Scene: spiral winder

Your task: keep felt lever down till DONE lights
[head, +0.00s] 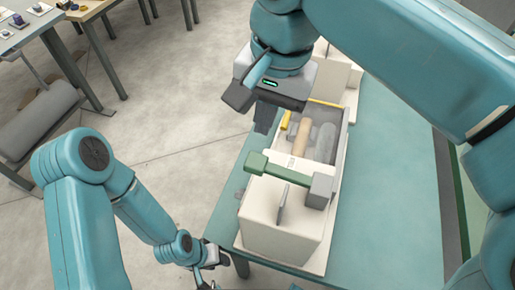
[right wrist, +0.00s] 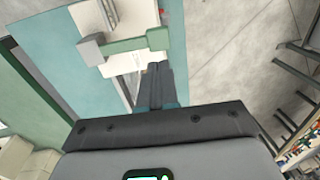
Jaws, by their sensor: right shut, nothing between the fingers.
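The spiral winder (head: 283,225) is a cream machine with a clear-topped bay holding a tan roll (head: 302,135) and a grey roll (head: 324,142). Its felt lever (head: 287,174) is a green bar with a green block at its left end and a grey block at its right end. The lever also shows in the right wrist view (right wrist: 125,45). My right gripper (head: 264,126) is shut and empty, beyond the lever's green end and apart from it in the picture. My left gripper (head: 205,276) is partly cut off at the bottom edge. I see no readable DONE light.
The winder stands on a teal table (head: 385,190), with bare top to its right. A grey padded bench (head: 38,120) and a table with small items (head: 25,35) stand at the left. Concrete floor lies between.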

